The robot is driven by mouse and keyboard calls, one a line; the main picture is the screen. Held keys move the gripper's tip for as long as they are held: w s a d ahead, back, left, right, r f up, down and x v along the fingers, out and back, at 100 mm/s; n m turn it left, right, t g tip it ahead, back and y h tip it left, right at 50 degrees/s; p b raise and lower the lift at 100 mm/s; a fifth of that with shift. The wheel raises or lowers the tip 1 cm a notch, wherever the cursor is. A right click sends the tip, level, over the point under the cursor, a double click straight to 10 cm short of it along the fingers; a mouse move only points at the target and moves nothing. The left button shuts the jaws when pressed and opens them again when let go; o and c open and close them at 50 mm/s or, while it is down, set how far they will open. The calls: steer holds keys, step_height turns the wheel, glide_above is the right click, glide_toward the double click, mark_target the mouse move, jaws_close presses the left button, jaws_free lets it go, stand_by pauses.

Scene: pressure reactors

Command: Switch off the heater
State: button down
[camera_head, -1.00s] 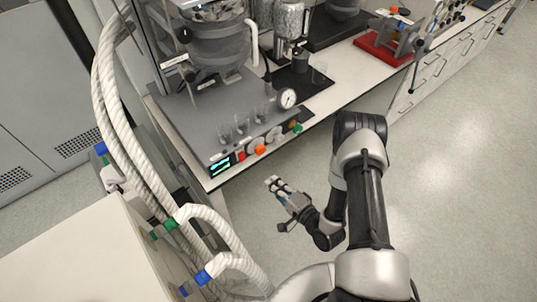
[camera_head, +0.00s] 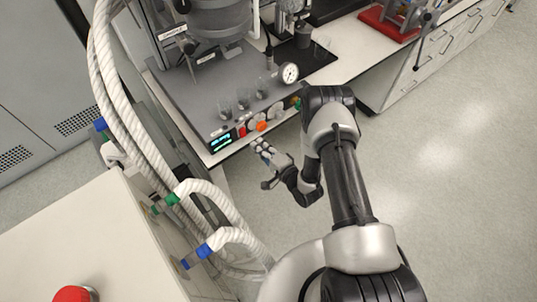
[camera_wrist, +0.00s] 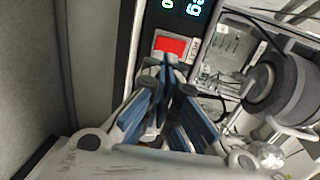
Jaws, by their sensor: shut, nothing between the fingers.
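The heater is a grey base unit (camera_head: 190,105) under a metal reactor vessel, with a control strip along its front edge. The strip holds a lit display (camera_head: 221,141) and a red square switch (camera_head: 241,131). Beside them are an orange knob (camera_head: 261,126) and a green knob (camera_head: 296,102) partly behind my arm. In the wrist view the red switch (camera_wrist: 170,45) and lit display (camera_wrist: 190,9) lie just beyond my fingertips. My gripper (camera_head: 258,147) is shut and empty, just in front of the strip; its fingers also show in the wrist view (camera_wrist: 166,75). I see no clear contact with the switch.
Small glass vials (camera_head: 243,98) and a round gauge (camera_head: 289,73) stand on the unit behind the strip. Thick white hoses (camera_head: 125,130) run down the left side. A red stand base (camera_head: 388,22) is farther right. The floor right of my arm is clear.

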mark_target(243, 133)
steer(key=shift+x, duration=2.5)
steer(key=shift+b, duration=0.4)
steer(key=shift+w+a+f+b, duration=0.2)
steer(key=shift+w+b, duration=0.1)
steer(key=shift+b, duration=0.1)
